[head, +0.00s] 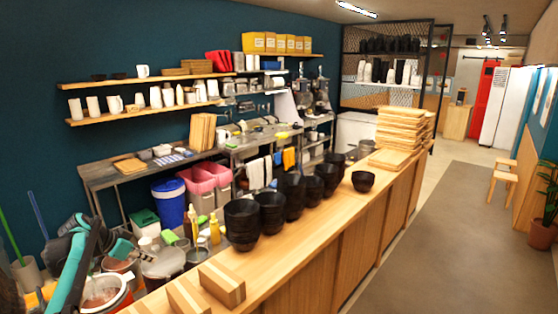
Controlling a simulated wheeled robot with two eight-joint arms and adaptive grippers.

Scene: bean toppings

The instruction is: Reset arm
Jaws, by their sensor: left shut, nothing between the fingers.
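My right gripper is not in view.
Several black bowls (242,217) stand in stacks along the counter. A single bowl (363,181), wooden trays (403,127) and wooden blocks (222,283) are also on it. A blue bin (171,203) stands behind.

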